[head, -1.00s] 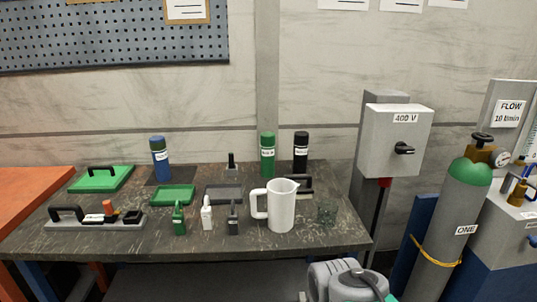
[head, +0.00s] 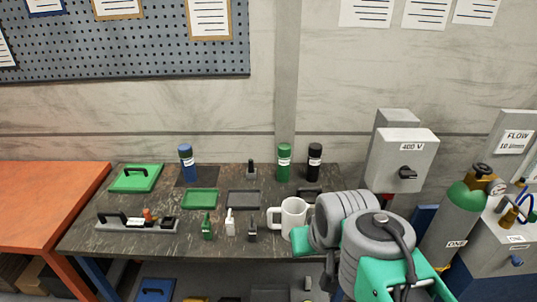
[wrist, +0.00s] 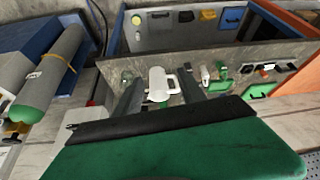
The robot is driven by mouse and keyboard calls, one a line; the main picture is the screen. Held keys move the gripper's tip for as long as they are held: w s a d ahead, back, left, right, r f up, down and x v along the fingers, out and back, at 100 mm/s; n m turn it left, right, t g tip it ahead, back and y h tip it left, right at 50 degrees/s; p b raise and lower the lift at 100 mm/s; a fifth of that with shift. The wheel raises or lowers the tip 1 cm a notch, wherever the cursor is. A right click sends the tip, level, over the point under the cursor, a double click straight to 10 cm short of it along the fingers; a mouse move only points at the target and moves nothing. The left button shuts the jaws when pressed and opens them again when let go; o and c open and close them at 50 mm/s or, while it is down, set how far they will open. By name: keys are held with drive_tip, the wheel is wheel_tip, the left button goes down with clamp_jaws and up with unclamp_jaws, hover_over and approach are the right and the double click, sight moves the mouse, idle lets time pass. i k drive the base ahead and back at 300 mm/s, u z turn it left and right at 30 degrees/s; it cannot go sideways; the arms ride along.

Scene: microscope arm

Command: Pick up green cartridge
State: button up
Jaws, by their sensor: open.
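The green cartridge, which I take to be the tall labelled green cylinder (head: 284,162), stands upright at the back of the dark table, just left of a black cylinder (head: 314,162). I cannot make it out clearly in the wrist view. My gripper (wrist: 161,77) shows in the wrist view as two dark fingers set apart, with nothing held between them. A white jug (wrist: 164,84) shows beyond the fingers in that view. In the head view my arm covers the front right of the table, and the fingers are not clearly seen there.
A blue cylinder (head: 186,163), a green tray (head: 200,199) and a grey tray (head: 243,199) are on the table. The jug (head: 293,216) stands near my arm. A 400 V box (head: 402,160) is at right.

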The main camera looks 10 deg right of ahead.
sight(284, 149)
drive_tip(key=u, duration=0.2)
drive_tip(key=i, duration=1.05)
drive_tip(key=z, duration=0.5)
